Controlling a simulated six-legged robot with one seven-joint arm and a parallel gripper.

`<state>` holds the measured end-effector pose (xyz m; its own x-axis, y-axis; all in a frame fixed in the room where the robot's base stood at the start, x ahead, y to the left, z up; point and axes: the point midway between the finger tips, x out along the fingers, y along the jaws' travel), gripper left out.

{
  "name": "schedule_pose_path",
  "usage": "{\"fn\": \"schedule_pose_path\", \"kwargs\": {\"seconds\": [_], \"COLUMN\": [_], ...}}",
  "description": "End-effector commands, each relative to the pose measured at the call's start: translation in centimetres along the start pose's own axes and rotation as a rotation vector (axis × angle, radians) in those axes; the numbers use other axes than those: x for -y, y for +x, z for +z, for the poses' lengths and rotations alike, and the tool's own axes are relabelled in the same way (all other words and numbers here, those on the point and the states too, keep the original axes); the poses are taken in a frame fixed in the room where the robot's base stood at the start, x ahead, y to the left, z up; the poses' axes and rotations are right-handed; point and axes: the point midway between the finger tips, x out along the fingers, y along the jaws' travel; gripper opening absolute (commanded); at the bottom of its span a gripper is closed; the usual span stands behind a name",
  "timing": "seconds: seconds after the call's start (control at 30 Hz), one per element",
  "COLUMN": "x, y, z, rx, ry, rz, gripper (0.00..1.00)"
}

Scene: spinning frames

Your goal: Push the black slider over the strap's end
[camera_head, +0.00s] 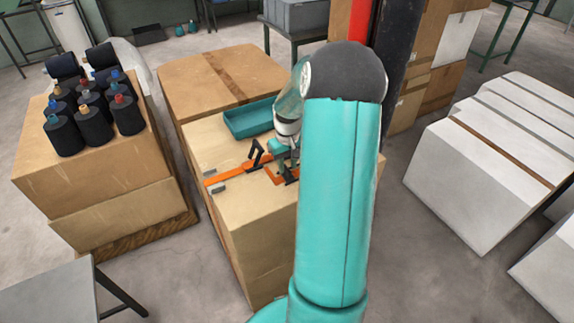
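An orange strap (234,173) lies across the top of the cardboard box. More orange shows beside and below my gripper (285,172). My gripper hangs low over the box top at the strap's right part; its fingers are small and partly hidden by my arm, so I cannot tell whether they are open or shut. A black angular piece (256,154) stands up at the strap, just left of my gripper; I cannot tell whether it is the slider. A small grey piece (218,188) sits at the strap's left part. The strap's right end is not clear.
A teal tray (249,119) lies behind the strap on the box (236,222). Left, black spools (92,117) stand on another box stack. White boxes (490,165) stand at right. My arm hides the box's right side. The box top's front left is clear.

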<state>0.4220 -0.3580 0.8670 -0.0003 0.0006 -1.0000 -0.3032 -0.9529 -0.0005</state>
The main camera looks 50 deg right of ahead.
Motion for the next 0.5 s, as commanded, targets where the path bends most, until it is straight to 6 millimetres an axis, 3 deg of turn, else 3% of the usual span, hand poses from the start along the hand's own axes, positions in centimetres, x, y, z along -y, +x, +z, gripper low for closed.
{"fn": "schedule_pose_path", "kwargs": {"seconds": [0.37,0.5], "x": [0.19,0.19], "y": [0.94,0.93], "z": [-0.08,-0.07], "rx": [-0.001,-0.001], "ry": [-0.001,-0.001], "rz": [0.0,0.0], "gripper": [0.31,0.07]}}
